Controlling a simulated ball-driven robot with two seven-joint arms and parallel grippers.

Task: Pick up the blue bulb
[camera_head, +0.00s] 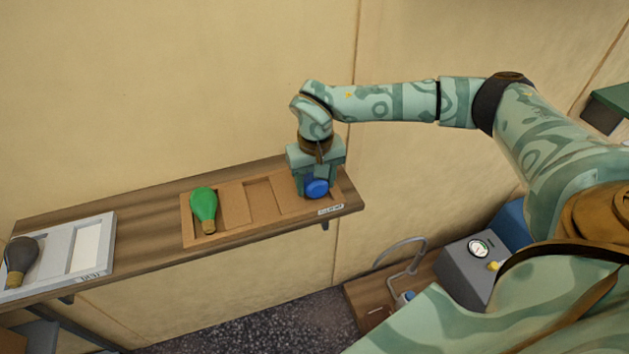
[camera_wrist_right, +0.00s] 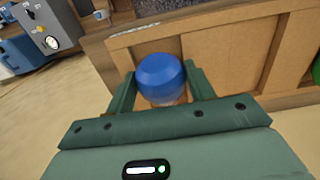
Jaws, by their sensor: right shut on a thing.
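The blue bulb (camera_head: 317,188) is at the right end of the brown compartment tray (camera_head: 222,238) on the wall shelf. My right gripper (camera_head: 315,184) reaches down over it from above and is shut on it. In the right wrist view the blue bulb (camera_wrist_right: 161,78) sits between the two green fingers of my right gripper (camera_wrist_right: 160,88), its rounded blue end showing. The tray (camera_wrist_right: 225,50) lies just beyond it. I cannot tell whether the bulb is clear of the tray. My left gripper is not in view.
A green bulb (camera_head: 204,206) lies in the tray's left compartment; the middle compartment (camera_head: 263,200) is empty. A dark bulb (camera_head: 21,258) lies in a white tray (camera_head: 108,236) at the shelf's left end. A grey box with a gauge (camera_head: 470,268) stands lower right. The wall rises close behind the shelf.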

